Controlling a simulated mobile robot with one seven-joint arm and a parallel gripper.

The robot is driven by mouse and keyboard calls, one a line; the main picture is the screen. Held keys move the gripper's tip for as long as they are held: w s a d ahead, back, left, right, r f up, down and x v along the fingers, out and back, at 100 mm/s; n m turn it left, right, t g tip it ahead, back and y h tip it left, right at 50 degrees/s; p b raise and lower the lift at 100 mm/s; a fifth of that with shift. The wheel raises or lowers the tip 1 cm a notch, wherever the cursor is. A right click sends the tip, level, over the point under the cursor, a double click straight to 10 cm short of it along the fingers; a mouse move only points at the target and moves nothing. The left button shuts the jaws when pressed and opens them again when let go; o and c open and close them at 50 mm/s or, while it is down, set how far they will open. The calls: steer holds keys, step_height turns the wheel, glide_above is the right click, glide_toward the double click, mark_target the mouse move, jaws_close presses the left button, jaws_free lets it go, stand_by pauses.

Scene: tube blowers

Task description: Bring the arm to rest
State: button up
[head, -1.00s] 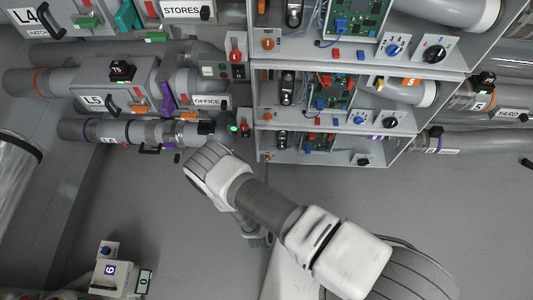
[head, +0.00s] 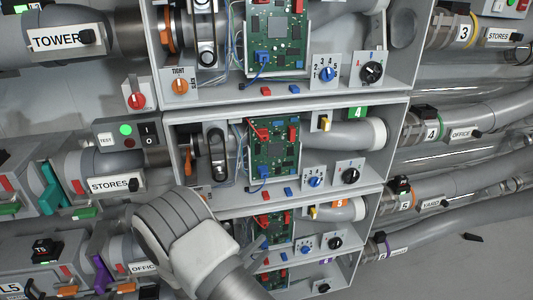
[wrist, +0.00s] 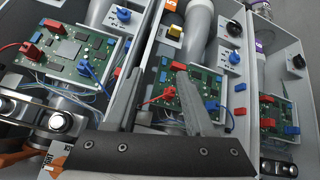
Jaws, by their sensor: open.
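My gripper (wrist: 160,73) is open in the wrist view, with its two grey fingers apart and nothing held between them. The fingers reach over open grey bays that hold green circuit boards; I cannot tell whether they touch anything. In the head view my white and grey arm (head: 185,235) comes up from the lower edge in front of the lower bays. Its wrist hides part of those bays, and the gripper is mostly hidden behind it.
A stack of bays with circuit boards (head: 275,40), knobs and switches fills the middle. Grey pipes (head: 465,112) leave on the right. Bare grey floor (head: 470,265) shows at lower right.

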steer(key=s+d+r+m+g+h, duration=0.3)
steer(key=d+r+m+g, duration=0.3)
steer(key=d+r+g, duration=0.4)
steer(key=s+d+r+m+g+y, duration=0.4)
steer(key=s+d+r+m+y, duration=0.15)
steer(key=s+d+r, duration=0.4)
steer(key=s+a+r+m+t+y, duration=0.2)
steer(key=s+a+r+t+y, duration=0.25)
steer(key=s+r+y, duration=0.4)
step_height(320, 180, up, 12)
steer(key=p, duration=1.2)
steer(key=shift+d, duration=0.4)
